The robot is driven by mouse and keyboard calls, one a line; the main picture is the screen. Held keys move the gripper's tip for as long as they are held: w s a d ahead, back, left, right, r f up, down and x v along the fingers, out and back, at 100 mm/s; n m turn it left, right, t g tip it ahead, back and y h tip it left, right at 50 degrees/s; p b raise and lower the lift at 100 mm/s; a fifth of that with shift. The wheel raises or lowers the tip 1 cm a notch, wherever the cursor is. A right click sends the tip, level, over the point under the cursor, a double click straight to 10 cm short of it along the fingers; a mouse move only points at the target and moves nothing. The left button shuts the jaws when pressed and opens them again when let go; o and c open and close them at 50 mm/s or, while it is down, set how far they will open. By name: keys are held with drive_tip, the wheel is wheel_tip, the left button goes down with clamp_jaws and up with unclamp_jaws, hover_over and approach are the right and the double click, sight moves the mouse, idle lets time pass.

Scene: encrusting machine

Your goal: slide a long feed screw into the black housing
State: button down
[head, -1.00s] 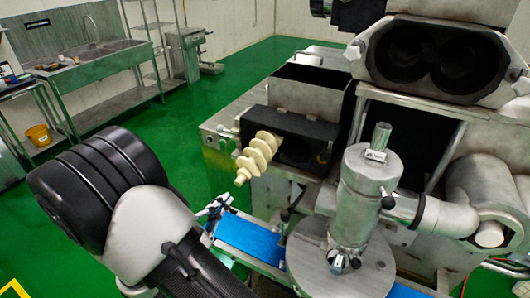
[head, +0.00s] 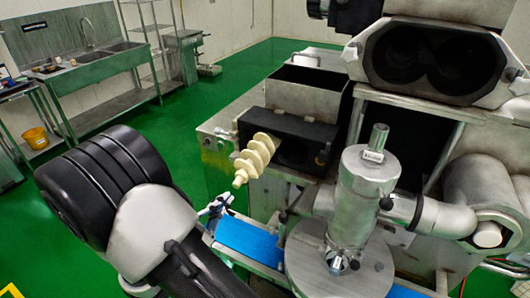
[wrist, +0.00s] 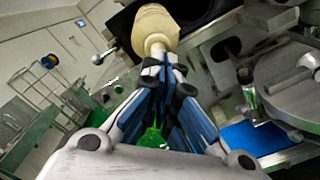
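A cream-coloured feed screw (head: 257,155) with thick spiral flights slants out of the black housing (head: 300,127), in the middle of the head view. Its far end is hidden at the housing; its narrow near end points down and left. A dark round opening (head: 293,152) shows beside it in the housing. My gripper (head: 217,205) is just below and left of the screw's near end, with a small gap seen in the head view. In the wrist view the fingers (wrist: 164,73) come together at the tips, with the screw's round end (wrist: 155,30) just beyond them.
A steel cylinder (head: 364,195) on a round plate stands right of the screw. A blue belt (head: 250,239) runs below. A larger black double-bore block (head: 432,65) sits high at right.

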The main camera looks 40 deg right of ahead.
sight(246, 173)
drive_tip(key=shift+b+x, duration=1.9)
drive_tip(key=shift+x, duration=9.65)
drive_tip(key=shift+a+f, duration=0.1)
drive_tip(key=shift+b+v, duration=0.95)
drive_tip(key=shift+v, duration=4.05)
drive_tip(key=s+a+r+m+g+y, duration=0.1)
drive_tip(key=s+a+m+g+y, duration=0.15)
drive_tip(key=s, duration=0.45)
drive_tip(key=s+a+r+m+g+y, duration=0.1)
drive_tip(key=s+m+g+y, duration=0.1)
drive_tip(key=s+m, duration=0.3)
drive_tip(key=s+a+r+m+g+y, duration=0.1)
drive_tip(key=s+r+m+g+y, duration=0.15)
drive_tip(key=s, duration=0.55)
drive_tip(key=s+a+m+t+y, duration=0.3)
drive_tip(key=a+y, duration=0.7)
drive_tip(key=a, duration=1)
drive_tip(key=s+t, duration=0.1)
drive_tip(key=t, duration=0.1)
drive_tip(key=shift+a+f+t, duration=0.15)
drive_tip(key=shift+a+t, duration=0.15)
